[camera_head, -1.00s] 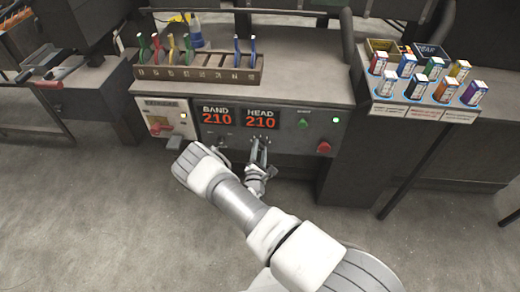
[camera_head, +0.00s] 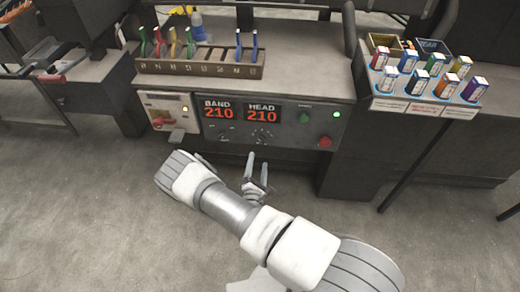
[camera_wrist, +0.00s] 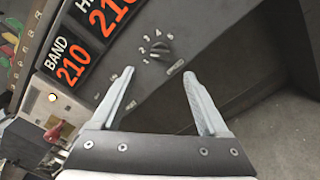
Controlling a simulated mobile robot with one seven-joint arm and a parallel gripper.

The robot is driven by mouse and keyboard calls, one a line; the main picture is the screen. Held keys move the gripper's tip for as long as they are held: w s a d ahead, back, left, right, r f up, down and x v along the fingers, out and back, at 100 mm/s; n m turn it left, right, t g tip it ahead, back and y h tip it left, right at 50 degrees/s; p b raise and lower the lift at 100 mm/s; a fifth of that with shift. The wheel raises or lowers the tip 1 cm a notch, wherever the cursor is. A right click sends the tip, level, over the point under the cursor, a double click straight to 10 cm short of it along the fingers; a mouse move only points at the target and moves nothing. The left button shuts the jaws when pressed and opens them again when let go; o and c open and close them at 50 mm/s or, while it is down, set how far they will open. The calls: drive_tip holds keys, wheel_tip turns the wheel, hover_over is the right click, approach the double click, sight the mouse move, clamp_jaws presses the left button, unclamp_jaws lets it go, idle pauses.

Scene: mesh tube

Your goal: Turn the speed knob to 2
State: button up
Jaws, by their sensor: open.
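The dark round speed knob (camera_wrist: 159,49) sits on the machine's front panel, with numbers 1 to 5 around it in the wrist view. Which number it points to is too small to tell. In the head view the knob (camera_head: 262,136) is below the HEAD display. My gripper (camera_wrist: 159,75) is open and empty. Its two fingers point at the panel, one on each side of the knob's line in the wrist view, with the knob beyond the tips. In the head view my gripper (camera_head: 257,166) is in front of and below the panel, apart from the knob.
The BAND display (camera_head: 218,111) and HEAD display (camera_head: 262,113) both read 210. A green button (camera_head: 304,118) and red button (camera_head: 325,141) are to the right. A red switch (camera_head: 158,122) is on the left box. The floor (camera_head: 90,220) in front is clear.

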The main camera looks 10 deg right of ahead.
drive_tip(key=v, duration=0.7)
drive_tip(key=shift+s, duration=0.15)
drive_tip(key=shift+r, duration=0.15)
drive_tip(key=s+d+r+m+g+h+p, duration=0.1)
drive_tip(key=d+r+m+g+h, duration=0.3)
drive_tip(key=r, duration=0.6)
drive_tip(key=s+d+r+m+g+h+p, duration=0.15)
drive_tip(key=d+r+m+g, duration=0.4)
drive_tip(key=r, duration=0.55)
drive_tip(key=d+r+m+g+h+p, duration=0.15)
drive_tip(key=r+m+g+h, duration=0.25)
drive_tip(key=r+m+g, duration=0.45)
drive_tip(key=s+a+r+m+t+y+p, duration=0.2)
drive_tip(key=s+r+y, duration=0.5)
drive_tip(key=r, duration=0.5)
drive_tip(key=s+a+r+m+t+y+p, duration=0.1)
drive_tip(key=s+a+r+m+t+y, duration=0.1)
drive_tip(key=s+r+y, duration=0.6)
wheel_tip(320, 180, up, 4)
drive_tip(key=shift+s+a+r+t+p, duration=0.15)
drive_tip(key=shift+s+a+t+p, duration=0.25)
drive_tip(key=shift+s+a+t, duration=0.6)
